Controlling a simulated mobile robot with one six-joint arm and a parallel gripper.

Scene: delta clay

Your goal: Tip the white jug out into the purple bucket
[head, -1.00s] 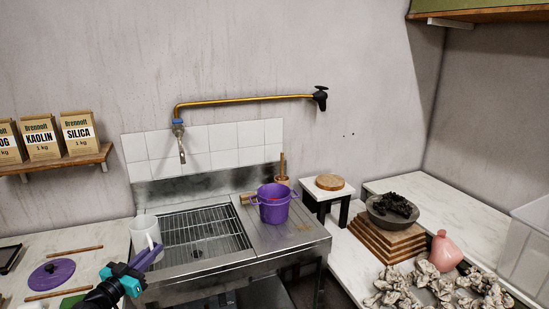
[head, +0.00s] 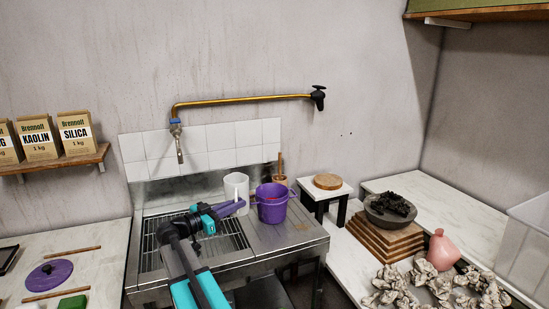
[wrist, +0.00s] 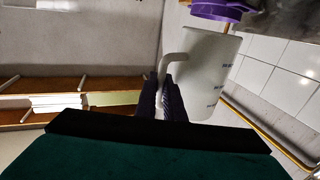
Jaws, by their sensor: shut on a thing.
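The white jug (head: 235,184) looks upright in the head view, just left of the purple bucket (head: 272,209). My gripper (head: 240,205) is shut on the jug's handle, with its purple fingers in front of the jug. In the wrist view the fingers (wrist: 163,98) close around the handle, and the jug (wrist: 205,75) fills the middle right. The bucket stands on the sink's drainboard, and part of it shows at the top of the wrist view (wrist: 218,9). The jug's contents are hidden. I cannot tell the gap between jug and bucket.
The sink's wire rack (head: 152,258) lies left of the bucket. A brass tap pipe (head: 240,99) runs along the wall above, its spout (head: 179,150) hanging over the sink. A wooden-handled tool in a pot (head: 280,177) stands behind the bucket. A small stool (head: 328,192) is to the right.

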